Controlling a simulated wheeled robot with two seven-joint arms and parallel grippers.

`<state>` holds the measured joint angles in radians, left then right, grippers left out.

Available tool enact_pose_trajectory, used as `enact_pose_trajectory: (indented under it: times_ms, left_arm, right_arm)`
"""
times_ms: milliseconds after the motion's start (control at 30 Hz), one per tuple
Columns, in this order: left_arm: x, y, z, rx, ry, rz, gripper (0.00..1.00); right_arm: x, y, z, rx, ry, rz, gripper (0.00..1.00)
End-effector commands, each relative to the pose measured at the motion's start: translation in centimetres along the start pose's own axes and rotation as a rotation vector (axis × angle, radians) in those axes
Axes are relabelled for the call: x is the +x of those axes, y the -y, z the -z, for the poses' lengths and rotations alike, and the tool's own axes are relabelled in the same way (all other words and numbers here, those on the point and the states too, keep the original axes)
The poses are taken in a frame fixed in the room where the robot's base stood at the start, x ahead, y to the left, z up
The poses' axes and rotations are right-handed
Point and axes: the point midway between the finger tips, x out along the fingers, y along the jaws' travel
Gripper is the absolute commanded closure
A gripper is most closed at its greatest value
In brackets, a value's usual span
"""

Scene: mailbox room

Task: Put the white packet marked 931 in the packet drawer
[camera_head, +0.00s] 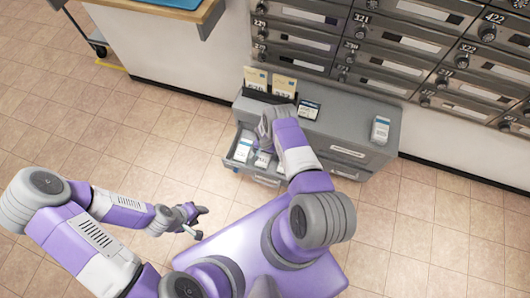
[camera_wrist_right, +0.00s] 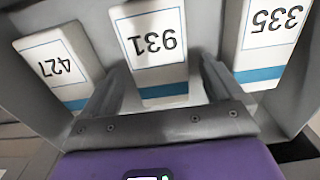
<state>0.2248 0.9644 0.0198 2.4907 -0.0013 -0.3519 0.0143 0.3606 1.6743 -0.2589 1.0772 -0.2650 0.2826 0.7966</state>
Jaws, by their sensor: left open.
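The white packet marked 931 (camera_wrist_right: 152,45) stands between two similar packets in the right wrist view, with a blue band at its lower end. In the head view a packet (camera_head: 262,159), likely the same one, sits in an open drawer (camera_head: 229,163) of the grey cabinet. My right gripper (camera_wrist_right: 162,85) is open, with one finger on each side of packet 931; a gap shows at the right finger. In the head view the right gripper (camera_head: 264,137) is over the drawer, its fingertips partly hidden. My left gripper (camera_head: 193,221) is open and empty over the floor.
Packets 427 (camera_wrist_right: 58,65) and 335 (camera_wrist_right: 265,40) flank 931 closely. On the cabinet top (camera_head: 345,121) are a white packet (camera_head: 380,129), a dark-marked packet (camera_head: 308,110) and upright cards (camera_head: 284,87). Mailboxes (camera_head: 400,35) line the wall.

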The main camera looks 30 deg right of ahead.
Motion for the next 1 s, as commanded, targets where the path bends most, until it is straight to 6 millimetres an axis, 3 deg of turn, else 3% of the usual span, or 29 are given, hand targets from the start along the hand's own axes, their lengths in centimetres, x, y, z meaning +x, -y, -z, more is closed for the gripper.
enact_pose_trajectory:
  times_ms: [267, 700, 1000]
  left_arm:
    - [-0.1, 0.0, 0.0, 0.0, 0.0, 0.0, 0.51]
    - [-3.1, -1.2, -0.1, 0.0, 0.0, 0.0, 0.51]
    - [-3.4, -1.2, -0.1, 0.0, 0.0, 0.0, 0.51]
  right_arm:
    - [-0.2, 0.0, 0.0, 0.0, 0.0, 0.0, 0.0]
    - [-6.7, 0.0, 0.0, -0.002, -0.001, 0.0, 0.0]
    - [-7.6, 0.0, 0.0, 0.0, 0.0, 0.0, 0.0]
